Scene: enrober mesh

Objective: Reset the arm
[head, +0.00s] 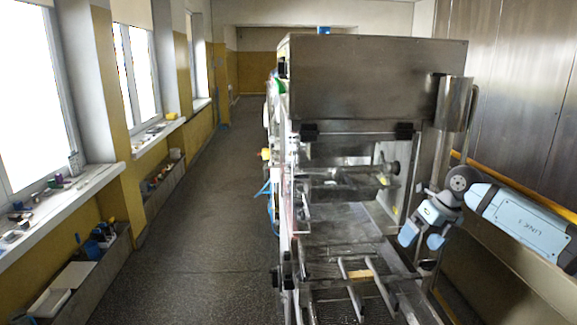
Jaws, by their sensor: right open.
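My right arm (520,215), pale blue and grey, comes in from the right edge of the head view. Its right gripper (422,239) hangs at the right side of the steel enrober machine (375,80), with its fingers pointing down. The two blue fingers are apart, and nothing shows between them. I cannot tell whether it touches the machine's side frame. My left gripper is not in view.
The machine's mesh belt (335,252) and rails lie left of my right gripper. A metal cylinder (455,103) hangs above it. A steel wall (520,80) with a yellow rail stands at the right. Windowsills with small items (60,200) line the left; the aisle floor (190,230) is clear.

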